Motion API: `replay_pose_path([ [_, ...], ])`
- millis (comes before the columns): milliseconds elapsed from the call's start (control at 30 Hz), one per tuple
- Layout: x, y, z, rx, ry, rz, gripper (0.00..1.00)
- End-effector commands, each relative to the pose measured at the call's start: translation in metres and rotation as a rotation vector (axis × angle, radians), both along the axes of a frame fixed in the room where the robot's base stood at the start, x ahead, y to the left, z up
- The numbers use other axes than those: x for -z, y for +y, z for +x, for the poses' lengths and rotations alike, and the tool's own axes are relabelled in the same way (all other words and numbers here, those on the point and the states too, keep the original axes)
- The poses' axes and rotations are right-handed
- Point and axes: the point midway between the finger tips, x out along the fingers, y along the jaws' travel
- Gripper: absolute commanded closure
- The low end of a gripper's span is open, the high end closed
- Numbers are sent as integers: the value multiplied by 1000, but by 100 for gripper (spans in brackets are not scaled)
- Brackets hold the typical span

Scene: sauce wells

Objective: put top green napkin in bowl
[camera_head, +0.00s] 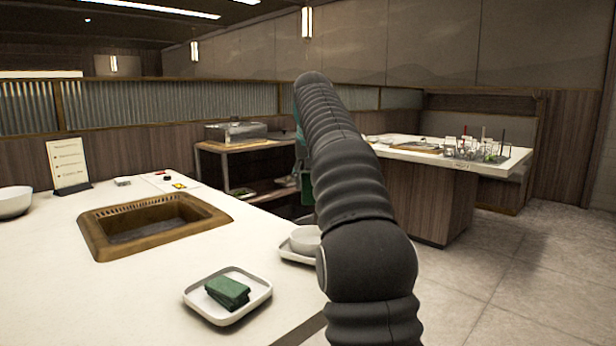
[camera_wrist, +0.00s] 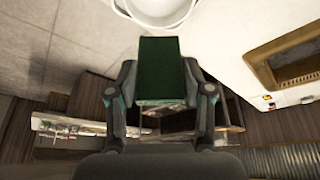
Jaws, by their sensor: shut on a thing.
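My gripper (camera_wrist: 160,82) is shut on a dark green folded napkin (camera_wrist: 160,65), held between its two fingers in the wrist view. A sliver of green also shows beside my arm in the head view (camera_head: 307,188); the arm hides most of the gripper there. A white bowl (camera_head: 304,240) stands on a white square plate (camera_head: 290,254) at the counter's edge, partly behind my arm. In the wrist view the bowl (camera_wrist: 165,14) is at the top edge, just beyond the napkin, cut off by the frame. More folded green napkin (camera_head: 228,291) lies on a nearer white square plate (camera_head: 199,303).
The white counter (camera_head: 110,300) holds a brown-framed sunken basin (camera_head: 100,238), a menu card (camera_head: 68,165) and another white bowl (camera_head: 14,202) at far left. A second counter with bottles stands at right. Floor (camera_head: 540,260) is clear at right.

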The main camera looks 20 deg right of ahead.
Motion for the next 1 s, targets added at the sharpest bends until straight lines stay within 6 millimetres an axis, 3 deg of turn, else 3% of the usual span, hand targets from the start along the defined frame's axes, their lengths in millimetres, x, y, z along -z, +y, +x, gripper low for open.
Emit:
replay_pose_path([
  [800,87,-1,-1,3,1,1,67],
  [1000,100,-1,-1,2,1,0,67],
])
